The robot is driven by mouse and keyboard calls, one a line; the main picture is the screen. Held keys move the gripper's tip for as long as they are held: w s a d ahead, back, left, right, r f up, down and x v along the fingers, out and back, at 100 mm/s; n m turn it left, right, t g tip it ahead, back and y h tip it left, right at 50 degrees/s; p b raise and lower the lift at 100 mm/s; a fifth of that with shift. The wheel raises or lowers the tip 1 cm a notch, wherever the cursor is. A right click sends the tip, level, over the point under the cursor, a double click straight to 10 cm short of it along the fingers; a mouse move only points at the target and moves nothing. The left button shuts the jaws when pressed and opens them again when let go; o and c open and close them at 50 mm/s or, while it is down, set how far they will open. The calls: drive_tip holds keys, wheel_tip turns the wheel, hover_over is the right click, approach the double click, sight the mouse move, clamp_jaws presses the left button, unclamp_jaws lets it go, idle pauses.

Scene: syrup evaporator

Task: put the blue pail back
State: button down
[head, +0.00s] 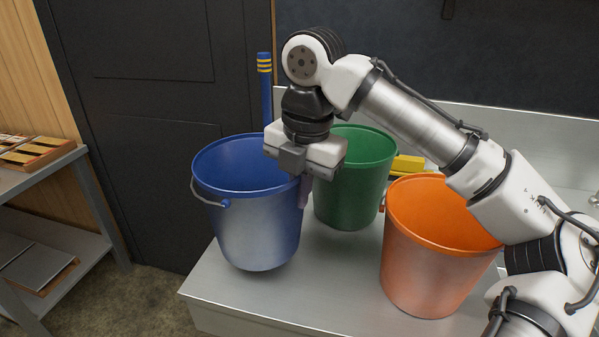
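The blue pail (255,225) is upright at the left end of the metal counter (225,300), its wire handle hanging down on the left. I cannot tell whether its base touches the counter. My gripper (302,195) points down at the right side of the pail's rim. One finger shows against the outside of the pail's wall; the other is hidden, so I cannot tell whether they grip the rim.
A green pail (350,195) stands behind to the right, and an orange pail (435,260) stands front right under my arm. A yellow object (408,165) lies between them. A blue post (265,90) with yellow bands rises behind the blue pail. A shelf unit (45,180) is at left.

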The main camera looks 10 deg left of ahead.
drive_tip(key=shift+f, duration=2.15)
drive_tip(key=c, duration=1.6)
unclamp_jaws()
drive_tip(key=shift+c, duration=0.2)
drive_tip(key=shift+f, duration=0.1)
wheel_tip(320, 180, up, 12)
drive_tip(key=d, duration=0.1)
drive_tip(key=shift+s, duration=0.2)
drive_tip(key=shift+d, duration=0.1)
